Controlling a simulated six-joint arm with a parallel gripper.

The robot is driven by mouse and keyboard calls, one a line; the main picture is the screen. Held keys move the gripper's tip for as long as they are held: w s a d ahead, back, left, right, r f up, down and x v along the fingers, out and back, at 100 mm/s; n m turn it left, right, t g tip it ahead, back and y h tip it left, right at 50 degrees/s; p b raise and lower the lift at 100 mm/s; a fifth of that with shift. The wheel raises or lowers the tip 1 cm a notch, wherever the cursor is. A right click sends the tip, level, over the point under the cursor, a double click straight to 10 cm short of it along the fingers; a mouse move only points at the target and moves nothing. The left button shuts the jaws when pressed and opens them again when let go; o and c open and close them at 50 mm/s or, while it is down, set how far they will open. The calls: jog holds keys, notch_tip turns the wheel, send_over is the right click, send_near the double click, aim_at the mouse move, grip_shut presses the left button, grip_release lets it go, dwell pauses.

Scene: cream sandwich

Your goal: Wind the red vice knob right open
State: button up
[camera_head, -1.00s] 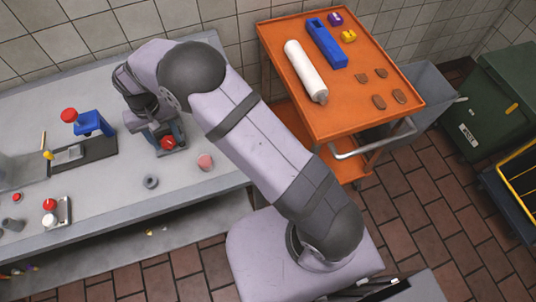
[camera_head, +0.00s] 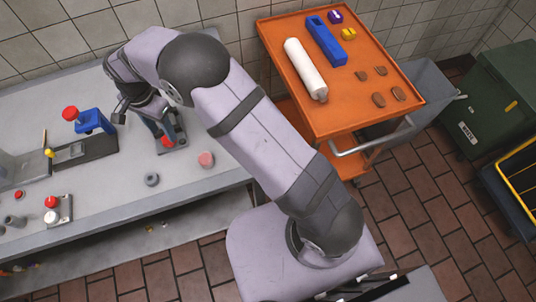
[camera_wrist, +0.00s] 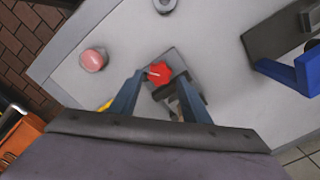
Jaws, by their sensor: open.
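The red vice knob (camera_wrist: 159,73) shows in the wrist view as a lobed red knob, on a grey vice (camera_wrist: 188,95) on the bench. In the head view the red knob (camera_head: 167,140) is partly hidden by my gripper. My gripper (camera_wrist: 162,80) is open, with its two blue-grey fingers to either side of the knob in the picture. I cannot tell whether a finger touches it. In the head view my gripper (camera_head: 160,130) is low over the vice (camera_head: 178,130).
A pink-red cylinder (camera_head: 206,159) and a grey ring (camera_head: 152,179) stand on the grey bench (camera_head: 110,200) nearby. A blue press with a red knob (camera_head: 90,121) is to the left. An orange cart (camera_head: 350,110) holds a white tube (camera_head: 305,69).

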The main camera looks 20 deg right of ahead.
aim_at(167, 139)
notch_tip(167, 139, up, 3)
jog(key=shift+r+b, duration=0.1)
jog(key=shift+b, duration=0.35)
jog(key=shift+d+r, duration=0.15)
jog(key=shift+d, duration=0.6)
jog(key=s+d+f+n+b, duration=0.1)
jog(key=s+d+n+b, duration=0.1)
jog(key=s+d, duration=0.3)
jog(key=s+d+f+n+b, duration=0.2)
jog(key=s+d, duration=0.3)
jog(key=d, duration=0.5)
jog(key=s+d+f+n+b, duration=0.1)
jog(key=s+d+n+b, duration=0.1)
jog(key=s+d, duration=0.4)
jog(key=shift+d+f+n, duration=0.15)
jog(key=shift+d+n, duration=0.25)
jog(key=shift+d, duration=0.3)
jog(key=shift+d+f+n, duration=0.1)
jog(key=shift+d+n, duration=0.3)
jog(key=shift+d, duration=0.25)
jog(key=shift+s+d+f, duration=0.25)
jog(key=shift+s+d, duration=0.15)
jog(key=shift+s, duration=0.25)
